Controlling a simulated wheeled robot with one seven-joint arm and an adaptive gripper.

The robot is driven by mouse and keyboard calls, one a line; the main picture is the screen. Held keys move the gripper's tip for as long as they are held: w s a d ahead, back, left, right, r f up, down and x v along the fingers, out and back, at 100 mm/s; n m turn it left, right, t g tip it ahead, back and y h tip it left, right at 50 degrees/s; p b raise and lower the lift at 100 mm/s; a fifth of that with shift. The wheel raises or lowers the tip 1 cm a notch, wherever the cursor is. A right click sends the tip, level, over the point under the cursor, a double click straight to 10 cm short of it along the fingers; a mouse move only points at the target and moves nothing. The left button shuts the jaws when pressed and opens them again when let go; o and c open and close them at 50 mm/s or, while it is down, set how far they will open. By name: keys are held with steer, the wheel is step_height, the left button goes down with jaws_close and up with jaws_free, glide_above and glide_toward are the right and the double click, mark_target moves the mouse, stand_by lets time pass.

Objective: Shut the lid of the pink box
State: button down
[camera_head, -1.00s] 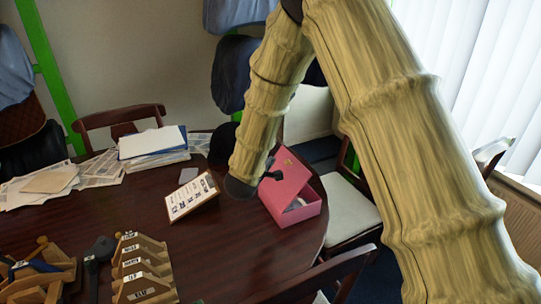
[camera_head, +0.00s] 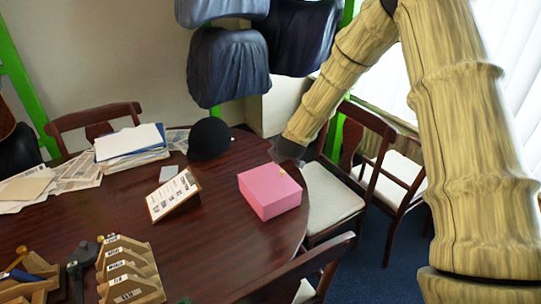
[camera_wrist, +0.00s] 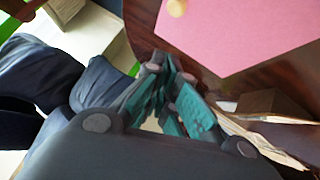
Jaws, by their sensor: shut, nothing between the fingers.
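The pink box (camera_head: 270,191) stands on the right part of the dark table. Its lid lies flat on top, and no opening shows in the head view. A small yellow catch (camera_wrist: 177,7) shows at the lid's edge in the wrist view, where the pink lid (camera_wrist: 235,30) fills the top right. My gripper (camera_wrist: 168,78) is shut and empty, with teal finger pads close together. The gripper appears apart from the lid.
A propped card (camera_head: 172,200) stands left of the box. A black rounded hat (camera_head: 209,139) and stacked papers (camera_head: 130,146) lie farther back. Wooden racks (camera_head: 128,270) stand at the front left. Chairs (camera_head: 331,196) crowd the right table edge. Bare tabletop lies in front of the box.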

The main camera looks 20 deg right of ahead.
mark_target(284, 171)
steer(key=d+f+b, duration=0.1)
steer(key=d+f+m+y, duration=0.1)
steer(key=d+f+y+b, duration=0.1)
steer(key=f, duration=0.1)
steer(key=shift+w+g+b, duration=0.3)
steer(key=shift+w+d+f+y+b, duration=0.1)
steer(key=shift+d+f+y+b, duration=0.25)
steer(key=shift+f+b, duration=0.35)
steer(key=shift+d+f, duration=0.1)
steer(key=shift+f, duration=0.15)
steer(key=shift+r, duration=0.1)
step_height(284, 171, up, 4)
steer(key=p, duration=0.2)
steer(key=shift+w+d+r+p, duration=0.1)
steer(key=shift+d+r+p, duration=0.05)
steer(key=shift+p, duration=0.25)
steer(key=b+v, duration=0.2)
steer(key=v, duration=0.7)
steer(key=shift+s+d, duration=0.35)
steer(key=shift+d, duration=0.05)
steer(key=shift+r, duration=0.15)
